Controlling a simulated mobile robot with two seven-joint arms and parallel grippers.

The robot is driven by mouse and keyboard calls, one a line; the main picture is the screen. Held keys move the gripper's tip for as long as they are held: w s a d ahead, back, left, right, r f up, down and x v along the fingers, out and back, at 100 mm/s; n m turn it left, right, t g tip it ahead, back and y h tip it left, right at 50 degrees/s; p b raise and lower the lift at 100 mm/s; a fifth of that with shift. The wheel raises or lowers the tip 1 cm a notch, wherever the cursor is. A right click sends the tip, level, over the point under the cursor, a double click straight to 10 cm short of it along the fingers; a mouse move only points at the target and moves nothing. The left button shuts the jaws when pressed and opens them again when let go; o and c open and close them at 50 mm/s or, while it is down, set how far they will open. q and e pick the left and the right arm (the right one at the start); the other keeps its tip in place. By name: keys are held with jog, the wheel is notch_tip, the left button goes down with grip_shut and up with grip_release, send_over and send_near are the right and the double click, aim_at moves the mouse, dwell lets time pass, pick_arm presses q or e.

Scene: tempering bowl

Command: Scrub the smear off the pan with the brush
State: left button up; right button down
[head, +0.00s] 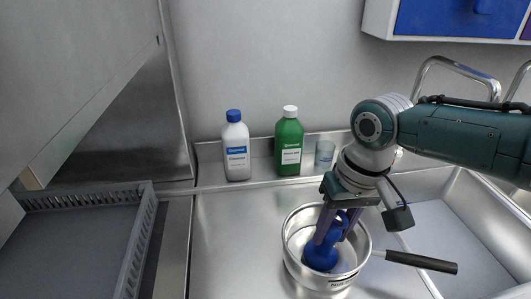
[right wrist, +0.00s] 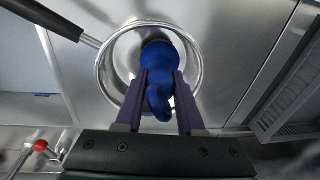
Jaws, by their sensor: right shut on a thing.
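The pan (head: 337,283) is a round steel pot with a dark handle, standing on the steel counter. In the right wrist view the pan (right wrist: 107,62) shows its rim and part of its inside. The blue brush (head: 320,256) is inside the pan, its head low near the pan's floor; it also shows in the right wrist view (right wrist: 158,60). My right gripper (head: 335,226) is above the pan, shut on the brush. The smear cannot be made out; the brush and gripper cover part of the pan's inside. My left gripper is not in view.
A white bottle with a blue cap (head: 236,150), a green bottle (head: 289,145) and a small clear glass (head: 324,152) stand along the back wall. A grey rack (head: 137,235) is at the left. A sink basin (head: 470,250) lies to the right. The counter left of the pan is clear.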

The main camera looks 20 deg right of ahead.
jog(key=shift+s+d+r+p, duration=0.1)
jog(key=shift+s+d+p, duration=0.45)
jog(key=shift+d, duration=0.15)
jog(key=shift+w+d+b, duration=0.55)
jog(key=shift+w+b, duration=0.4)
jog(key=shift+b, duration=0.15)
jog(key=shift+w+d+b, duration=0.5)
jog(key=shift+w+b, duration=0.4)
jog(key=shift+b, duration=0.2)
